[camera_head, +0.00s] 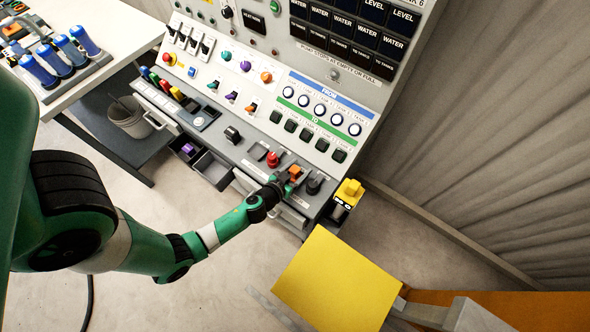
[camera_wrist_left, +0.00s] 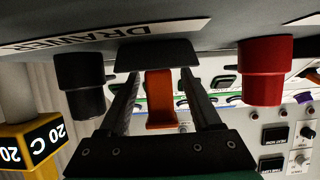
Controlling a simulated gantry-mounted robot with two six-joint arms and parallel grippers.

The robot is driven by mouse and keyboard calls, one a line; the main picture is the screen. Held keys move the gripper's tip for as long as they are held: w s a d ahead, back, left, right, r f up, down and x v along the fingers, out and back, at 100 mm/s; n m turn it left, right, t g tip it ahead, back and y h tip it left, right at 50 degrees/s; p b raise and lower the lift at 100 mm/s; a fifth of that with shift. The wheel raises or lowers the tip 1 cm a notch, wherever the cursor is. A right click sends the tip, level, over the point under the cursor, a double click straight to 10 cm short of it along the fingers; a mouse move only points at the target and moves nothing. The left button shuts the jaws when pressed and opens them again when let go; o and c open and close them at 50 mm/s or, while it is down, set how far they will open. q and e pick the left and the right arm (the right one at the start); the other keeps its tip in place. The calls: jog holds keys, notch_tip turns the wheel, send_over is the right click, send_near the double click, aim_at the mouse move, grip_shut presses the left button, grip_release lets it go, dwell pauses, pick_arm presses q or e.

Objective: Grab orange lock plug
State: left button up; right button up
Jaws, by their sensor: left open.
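The orange lock plug (camera_head: 295,171) is on the sloping desk of the control console, between a red plug (camera_head: 272,159) and a black plug (camera_head: 314,184). My left gripper (camera_head: 287,180) reaches it from the lower left. In the wrist view the orange plug (camera_wrist_left: 160,100) stands between the two fingers of my left gripper (camera_wrist_left: 159,82), with a visible gap on each side. The fingers are open and not closed on it. The plug's base is partly hidden by a dark block. My right gripper is not in view.
The red plug (camera_wrist_left: 262,72) and black plug (camera_wrist_left: 83,85) flank the fingers closely. A yellow-topped block (camera_head: 350,190) stands at the desk's right end. A yellow panel (camera_head: 330,280) lies below right. Open drawers (camera_head: 212,168) are at the console's front.

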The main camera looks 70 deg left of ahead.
pick_arm(q)
jog(key=shift+w+a+f, duration=0.15)
jog(key=shift+w+a, duration=0.05)
jog(key=shift+w, duration=0.05)
grip_shut()
dwell(0.4)
jog(key=shift+r+p, duration=0.35)
jog(key=shift+r, duration=0.05)
notch_tip(320, 180, up, 3)
jog(key=shift+f+p, duration=0.15)
jog(key=shift+p, duration=1)
jog(key=s+d+r+p, duration=0.1)
jog(key=s+r+p, duration=0.8)
jog(key=s+p, duration=0.5)
jog(key=shift+d+r+p, duration=0.25)
jog(key=shift+d+p, duration=0.1)
jog(key=shift+p, duration=0.3)
